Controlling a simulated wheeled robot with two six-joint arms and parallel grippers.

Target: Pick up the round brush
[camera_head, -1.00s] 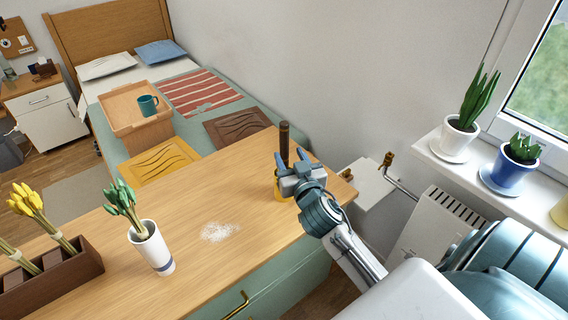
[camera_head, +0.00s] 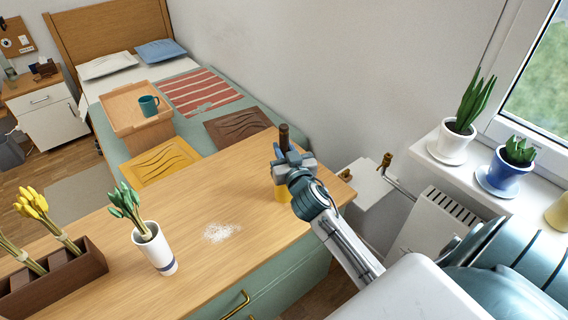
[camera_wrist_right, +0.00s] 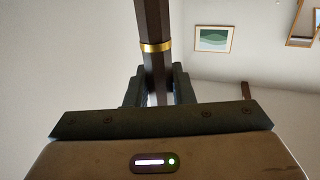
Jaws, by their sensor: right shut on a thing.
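The round brush shows as a dark brown handle (camera_head: 284,136) standing upright near the far right corner of the wooden table. A yellow part (camera_head: 282,193) shows below my gripper; whether it is the brush's lower end or a holder I cannot tell. My right gripper (camera_head: 284,157) is shut on the brush, around its handle. In the right wrist view the dark handle (camera_wrist_right: 154,48) with a gold band rises between the fingers (camera_wrist_right: 158,88). The brush's lower end is mostly hidden by the gripper. My left gripper is not in view.
The wooden table (camera_head: 190,215) holds a white patch (camera_head: 221,233), a white vase (camera_head: 155,250) with green tulips, and a brown planter (camera_head: 85,272) with yellow tulips. A radiator (camera_head: 435,225) and sill (camera_head: 480,175) with potted plants stand right. The table's middle is mostly clear.

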